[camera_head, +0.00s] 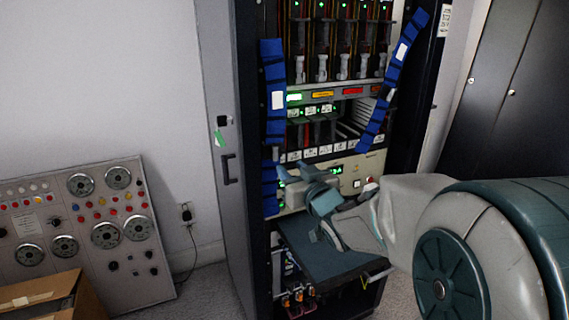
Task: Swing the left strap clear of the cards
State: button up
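The left strap (274,75) is a blue band with dark cross-bands and a white label. It hangs nearly vertical along the rack's left front edge, and a lower blue stretch of it shows left of my gripper. The cards (322,40) stand upright in the upper bay, with green lights and pale handles; the strap is at their left side. My gripper (297,190) is in front of the lower rack, close to the strap's lower part. I cannot tell whether it touches the strap or how far its fingers are apart.
The right strap (403,50) slants outward at the top on the rack's right side. A shelf (325,258) juts out below my gripper. The open rack door (222,120) stands at left. A control panel (85,230) and a cardboard box (45,295) are further left.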

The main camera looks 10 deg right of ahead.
jog(key=shift+v, duration=2.8)
